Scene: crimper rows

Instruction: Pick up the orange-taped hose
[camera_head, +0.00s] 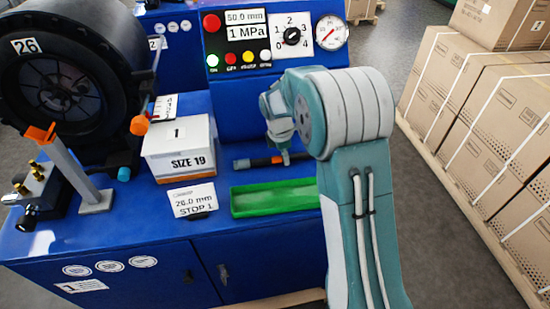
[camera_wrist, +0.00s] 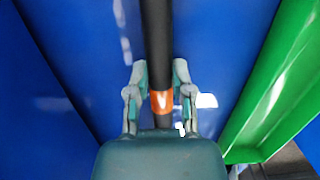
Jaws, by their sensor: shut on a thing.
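The orange-taped hose (camera_head: 252,162) is a short black hose with an orange band, behind the green tray on the blue bench. In the wrist view the hose (camera_wrist: 157,40) runs straight away from me, with its orange tape (camera_wrist: 161,102) between my fingers. My gripper (camera_head: 284,156) is above the hose's right part, pointing down. In the wrist view my gripper (camera_wrist: 159,82) has one finger on each side of the hose, shut on it near the tape. I cannot tell whether the hose touches the bench.
The green tray (camera_head: 272,198) is in front of the hose. A white SIZE 19 box (camera_head: 179,158) and a STOP 1 card (camera_head: 194,201) are to the left. The control panel (camera_head: 275,43) rises behind. Cardboard boxes (camera_head: 490,140) stand on the right.

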